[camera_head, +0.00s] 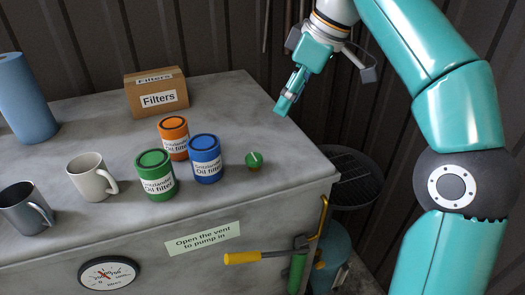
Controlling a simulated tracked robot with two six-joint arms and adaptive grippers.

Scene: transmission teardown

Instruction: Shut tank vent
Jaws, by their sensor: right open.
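A small round green knob (254,161) with a pale line on its top, which looks like the vent, sits on the grey top (222,100) of the tank near its right end. My right gripper (284,104) hangs from the upper right, above the far right edge of the top. It is open, with nothing seen in it, up and to the right of the green knob and apart from it. A label (202,239) on the front reads "Open the vent to pump in". My left gripper is not in view.
Green (155,176), orange (174,138) and blue (205,158) oil filter cans stand left of the knob. Mugs (91,177), a blue roll (25,98) and a Filters box (156,93) stand farther left. A yellow-handled lever (243,257) and gauge (109,272) are on the front.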

